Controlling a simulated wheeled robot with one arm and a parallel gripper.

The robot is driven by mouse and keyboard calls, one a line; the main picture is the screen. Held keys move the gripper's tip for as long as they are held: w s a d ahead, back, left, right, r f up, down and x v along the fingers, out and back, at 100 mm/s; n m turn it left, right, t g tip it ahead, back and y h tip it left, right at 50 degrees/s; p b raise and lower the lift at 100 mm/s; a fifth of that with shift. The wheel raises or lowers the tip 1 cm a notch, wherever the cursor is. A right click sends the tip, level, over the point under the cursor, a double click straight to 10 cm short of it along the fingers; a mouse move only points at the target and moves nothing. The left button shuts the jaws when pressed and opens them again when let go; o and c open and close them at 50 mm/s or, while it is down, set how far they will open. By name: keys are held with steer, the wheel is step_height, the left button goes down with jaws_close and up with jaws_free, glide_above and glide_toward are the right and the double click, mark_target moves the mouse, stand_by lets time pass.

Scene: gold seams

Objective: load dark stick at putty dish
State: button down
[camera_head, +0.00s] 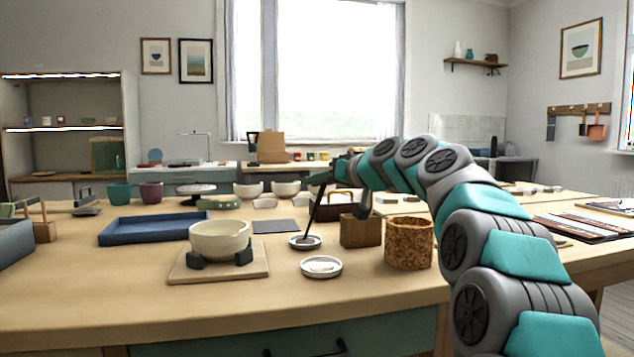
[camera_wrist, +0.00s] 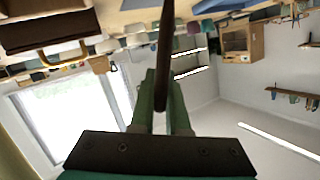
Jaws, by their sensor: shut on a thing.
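The dark stick (camera_head: 313,215) is long and thin, and it leans slightly, with its upper end to the right. My gripper (camera_head: 322,180) is shut on its upper part. In the wrist view the stick (camera_wrist: 165,45) runs up between the green fingers of my gripper (camera_wrist: 162,100). Its lower end is at a small white dish (camera_head: 292,242) with a dark grey patch inside; I cannot tell whether it touches. A second white dish (camera_head: 321,267), with pale contents, is nearer the front. I cannot tell which of the two holds putty.
A wooden block (camera_head: 360,232) and a cork pot (camera_head: 409,243) stand right of the dishes. A cream bowl (camera_head: 219,240) with dark supports sits on a wooden board (camera_head: 190,275) to the left. A blue tray (camera_head: 145,232) and grey mat (camera_head: 276,226) lie behind.

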step_height(320, 180, up, 7)
steer(key=p, duration=0.4)
steer(key=shift+p, duration=0.4)
stand_by(0.5)
